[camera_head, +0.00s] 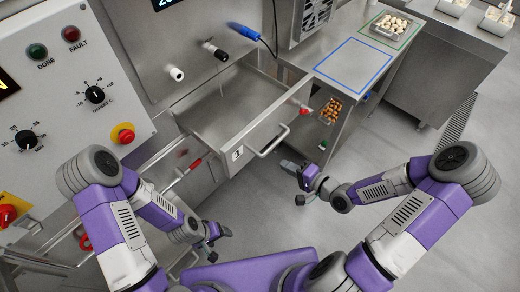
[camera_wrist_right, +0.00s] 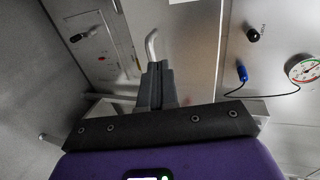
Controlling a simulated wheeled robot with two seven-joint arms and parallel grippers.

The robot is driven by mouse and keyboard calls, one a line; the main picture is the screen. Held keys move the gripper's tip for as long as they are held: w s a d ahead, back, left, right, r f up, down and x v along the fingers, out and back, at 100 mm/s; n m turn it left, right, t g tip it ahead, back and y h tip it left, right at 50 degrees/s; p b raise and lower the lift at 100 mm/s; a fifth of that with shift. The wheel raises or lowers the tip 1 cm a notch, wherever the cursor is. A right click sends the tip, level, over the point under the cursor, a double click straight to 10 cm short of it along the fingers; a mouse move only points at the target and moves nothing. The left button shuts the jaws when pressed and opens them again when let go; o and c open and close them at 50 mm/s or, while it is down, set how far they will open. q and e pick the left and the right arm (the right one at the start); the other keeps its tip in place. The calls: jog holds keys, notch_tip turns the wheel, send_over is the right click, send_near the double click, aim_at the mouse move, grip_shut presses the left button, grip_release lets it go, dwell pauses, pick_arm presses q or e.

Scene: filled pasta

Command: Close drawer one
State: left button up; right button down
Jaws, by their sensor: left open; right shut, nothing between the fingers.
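Drawer one (camera_head: 250,137), a steel drawer with a "1" label on its front, stands pulled out from the machine, and its inside looks empty. Its bar handle (camera_head: 273,146) is on the front face. My right gripper (camera_head: 290,168) is shut and empty just in front of and below the handle. In the right wrist view its closed fingers (camera_wrist_right: 156,82) point toward a pale curved bar (camera_wrist_right: 151,45), perhaps the handle; I cannot tell if they touch. My left gripper (camera_head: 222,232) is open and empty, low and left of the drawer.
A control panel (camera_head: 70,70) with knobs and buttons is at left. A red-handled lever (camera_head: 193,165) sits left of the drawer. A steel table (camera_head: 345,85) with blue and green outlines and a tray of pasta (camera_head: 390,27) stands at back right. Floor at right is clear.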

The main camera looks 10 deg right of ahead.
jog(key=b, duration=0.3)
send_near(253, 147)
jog(key=x, duration=0.5)
jog(key=shift+f, duration=0.15)
jog(key=shift+w+a, duration=0.45)
jog(key=shift+w, duration=0.1)
